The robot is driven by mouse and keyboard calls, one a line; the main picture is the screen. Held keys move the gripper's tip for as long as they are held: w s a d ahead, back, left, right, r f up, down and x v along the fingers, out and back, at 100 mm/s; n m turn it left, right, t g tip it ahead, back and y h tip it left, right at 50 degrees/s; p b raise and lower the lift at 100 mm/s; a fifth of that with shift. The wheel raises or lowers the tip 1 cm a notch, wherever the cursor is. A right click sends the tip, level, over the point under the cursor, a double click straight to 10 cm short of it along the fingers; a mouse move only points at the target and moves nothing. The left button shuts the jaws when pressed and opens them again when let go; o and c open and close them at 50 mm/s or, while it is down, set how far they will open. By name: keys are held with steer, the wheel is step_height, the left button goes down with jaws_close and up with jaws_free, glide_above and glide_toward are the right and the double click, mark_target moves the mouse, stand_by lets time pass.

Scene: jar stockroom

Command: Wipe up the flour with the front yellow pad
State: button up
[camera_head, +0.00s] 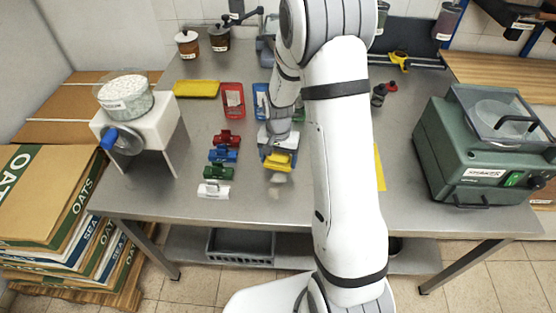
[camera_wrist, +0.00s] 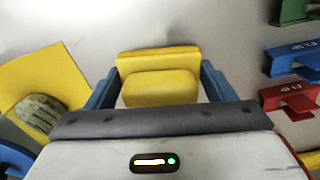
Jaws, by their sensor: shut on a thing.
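My gripper (camera_head: 277,152) is low over the middle of the metal table, near its front edge. Its blue fingers are shut on a yellow pad (camera_head: 279,163), one on each side. In the wrist view, the pad (camera_wrist: 160,88) shows as a block with a wider yellow part behind it, between the fingers of my gripper (camera_wrist: 160,75). A small pale patch that looks like flour (camera_head: 277,180) lies on the table just in front of the pad. Whether the pad touches the table or the patch is hard to tell.
Green, blue, red and white clips (camera_head: 216,172) stand left of my gripper. A yellow slab (camera_head: 197,88) and red tray (camera_head: 233,99) lie behind them. A yellow sheet (camera_head: 380,168) is partly hidden by my arm. A green shaker (camera_head: 480,150) stands right.

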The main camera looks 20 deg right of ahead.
steer(key=shift+r+p, duration=1.15)
steer(key=shift+r, duration=1.1)
steer(key=shift+f, duration=0.1)
